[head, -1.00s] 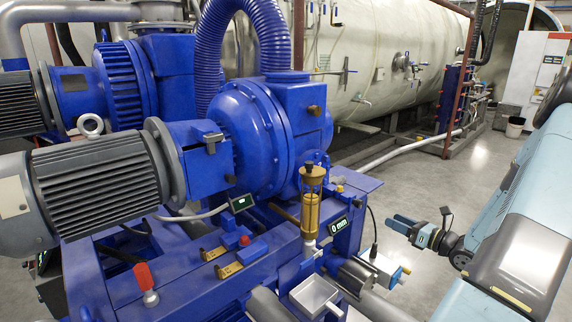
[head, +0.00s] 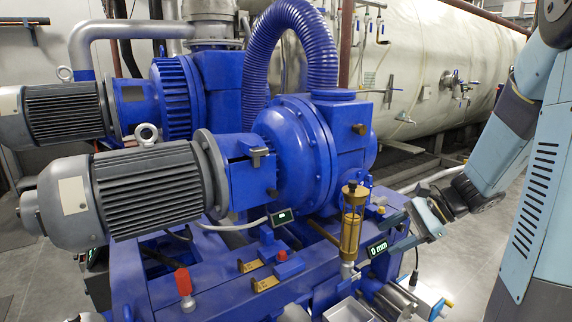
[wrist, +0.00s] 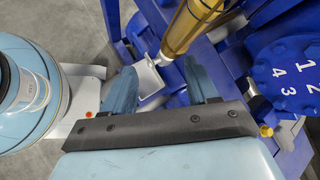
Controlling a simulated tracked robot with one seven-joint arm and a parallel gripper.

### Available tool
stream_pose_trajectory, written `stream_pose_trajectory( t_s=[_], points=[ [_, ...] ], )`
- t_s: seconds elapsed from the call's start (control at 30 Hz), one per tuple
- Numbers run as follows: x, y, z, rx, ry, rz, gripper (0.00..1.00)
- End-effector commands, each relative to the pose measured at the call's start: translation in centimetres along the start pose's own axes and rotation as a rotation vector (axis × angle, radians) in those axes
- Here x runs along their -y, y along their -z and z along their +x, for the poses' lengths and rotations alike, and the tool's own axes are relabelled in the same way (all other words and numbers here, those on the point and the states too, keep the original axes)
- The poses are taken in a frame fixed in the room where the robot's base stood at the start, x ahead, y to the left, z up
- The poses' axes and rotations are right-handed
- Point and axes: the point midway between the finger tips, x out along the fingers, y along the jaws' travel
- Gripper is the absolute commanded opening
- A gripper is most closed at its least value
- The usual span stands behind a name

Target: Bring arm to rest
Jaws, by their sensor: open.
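My arm comes down from the upper right in the head view and bends back toward the pump. My gripper (head: 395,222) is open, with its fingers pointing left, near the amber sight cylinder (head: 351,225) and the "0 mm" display. In the wrist view the two blue fingers of my gripper (wrist: 163,76) stand apart with nothing held between them. Beyond them show a small white tray (wrist: 151,78) and the amber cylinder (wrist: 184,28). I cannot tell whether a finger touches anything.
The blue pump (head: 292,150) with its grey motor (head: 145,195) fills the middle and left. A red-handled valve (head: 184,282) stands at the front. A blue dial with numbers (wrist: 285,65) is at the right of the wrist view. A large pale tank (head: 440,70) lies behind; grey floor shows at right.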

Motion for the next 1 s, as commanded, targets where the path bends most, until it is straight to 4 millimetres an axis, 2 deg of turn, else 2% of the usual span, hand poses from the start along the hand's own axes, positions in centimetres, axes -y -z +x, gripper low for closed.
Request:
stream_pose_trajectory(
  t_s=[0.03,0.1,0.4,0.67,1.0],
  points=[
    [-0.3,-1.3,0.0,-0.033,-0.035,-0.063,0.58],
    [-0.9,-2.6,-0.1,-0.077,-0.084,-0.146,0.58],
    [-3.5,-7.5,-1.5,-0.266,-0.267,-0.5,0.58],
    [-5.5,-11.0,-3.6,-0.432,-0.393,-0.809,0.58],
    [-7.7,-14.8,-7.4,-0.658,-0.501,-1.197,0.58]
  ],
)
